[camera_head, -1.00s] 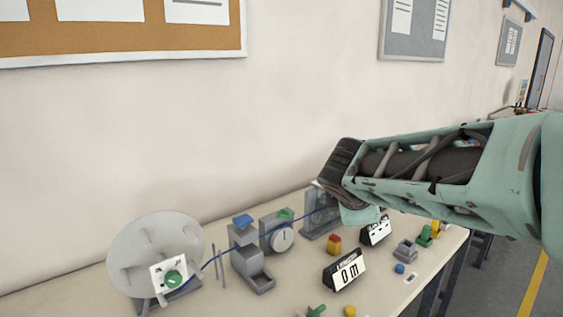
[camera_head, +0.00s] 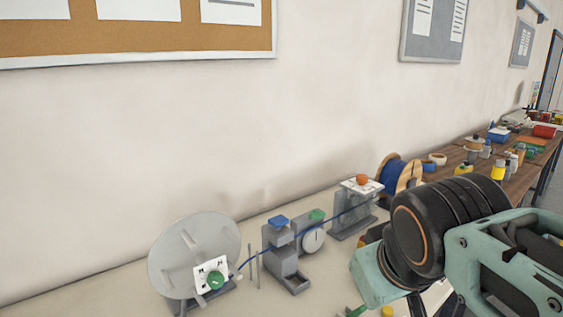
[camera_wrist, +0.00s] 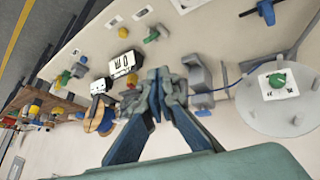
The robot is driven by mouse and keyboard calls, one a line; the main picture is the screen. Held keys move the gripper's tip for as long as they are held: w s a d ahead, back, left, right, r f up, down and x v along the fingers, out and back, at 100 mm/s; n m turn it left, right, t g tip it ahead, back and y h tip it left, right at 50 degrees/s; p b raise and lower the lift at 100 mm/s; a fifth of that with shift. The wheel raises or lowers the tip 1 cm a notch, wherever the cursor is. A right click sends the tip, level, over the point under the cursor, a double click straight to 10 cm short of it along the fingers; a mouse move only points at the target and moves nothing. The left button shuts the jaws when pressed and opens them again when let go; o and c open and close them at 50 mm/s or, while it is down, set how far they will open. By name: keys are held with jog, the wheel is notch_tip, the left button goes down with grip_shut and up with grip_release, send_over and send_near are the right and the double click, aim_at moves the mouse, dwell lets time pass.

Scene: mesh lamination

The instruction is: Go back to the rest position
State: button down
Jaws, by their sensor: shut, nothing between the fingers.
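My gripper (camera_wrist: 165,85) is shut and empty in the wrist view, its fingertips together above the pale bench. In the head view my wrist and forearm fill the lower right, and the fingers are hidden. The grey disc (camera_head: 190,250) with its green knob (camera_head: 216,280) stands at the left of the bench. The blue cable runs from it past the grey clamp block (camera_head: 285,262) and the dial gauge (camera_head: 313,240) towards the blue spool (camera_head: 397,176). The wrist view also shows the disc (camera_wrist: 275,112), right of my fingers.
A black-and-white "0 m" sign (camera_wrist: 122,64) and small coloured parts lie on the bench in the wrist view. A wooden table (camera_head: 460,155) with jars stands at the right. The wall (camera_head: 180,130) runs behind the bench. The space above the disc is clear.

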jog(key=s+a+f+m+g+p, duration=0.1)
jog(key=s+a+f+m+p, duration=0.15)
jog(key=s+m, duration=0.2)
notch_tip(320, 180, up, 11)
jog(key=p, duration=1)
jog(key=shift+d+f+n+y, duration=0.15)
jog(key=shift+d+n+y, duration=0.25)
jog(key=shift+n, duration=0.05)
jog(key=shift+s, duration=0.1)
